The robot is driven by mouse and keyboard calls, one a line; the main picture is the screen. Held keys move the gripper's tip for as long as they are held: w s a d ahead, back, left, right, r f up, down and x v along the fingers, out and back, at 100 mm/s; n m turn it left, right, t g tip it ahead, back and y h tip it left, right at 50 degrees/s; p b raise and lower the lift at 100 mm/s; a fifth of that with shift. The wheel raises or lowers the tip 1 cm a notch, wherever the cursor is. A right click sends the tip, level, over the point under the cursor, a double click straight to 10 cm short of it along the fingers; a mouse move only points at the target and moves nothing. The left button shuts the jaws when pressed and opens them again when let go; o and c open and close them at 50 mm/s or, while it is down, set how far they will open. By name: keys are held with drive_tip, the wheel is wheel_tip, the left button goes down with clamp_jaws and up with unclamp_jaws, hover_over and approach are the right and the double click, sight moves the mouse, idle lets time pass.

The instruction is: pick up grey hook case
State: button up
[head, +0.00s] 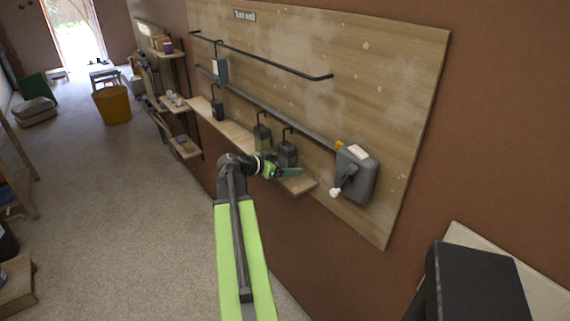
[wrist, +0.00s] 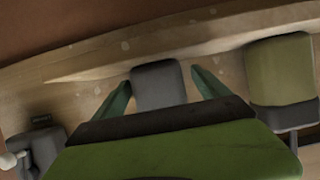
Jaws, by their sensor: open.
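The grey hook case (head: 288,152) is a small dark grey box with a hook on top, by the near end of the wooden ledge on the board. My gripper (head: 282,172) is open, low in front of this case. In the wrist view the fingers of my gripper (wrist: 160,77) stand one on each side of the case, with gaps visible; I cannot tell how deep the case sits between them.
An olive hook case (head: 262,137) is close on the left, also in the wrist view (wrist: 280,70). A larger grey box with a lever (head: 356,176) is on the right. Dark rails (head: 260,60) cross the board. The ledge (head: 300,186) runs below the cases.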

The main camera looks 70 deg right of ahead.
sight(281, 147)
drive_tip(key=shift+c, duration=0.3)
drive_tip(key=c, duration=1.8)
drive_tip(key=shift+w+a+r+p, duration=0.1)
drive_tip(key=shift+a+r+p, duration=0.05)
drive_tip(key=shift+r+p, duration=0.35)
wheel_tip(281, 147, up, 6)
drive_tip(key=p, duration=0.6)
drive_tip(key=shift+r, duration=0.25)
drive_tip(key=w+a, duration=0.3)
drive_tip(key=a, duration=0.2)
drive_tip(key=w+a, duration=0.4)
drive_tip(key=a, duration=0.2)
drive_tip(key=w+a, duration=0.3)
drive_tip(key=a, duration=0.2)
drive_tip(key=shift+w+a+f, duration=0.2)
drive_tip(key=shift+w+a, duration=0.1)
drive_tip(key=shift+w, duration=0.1)
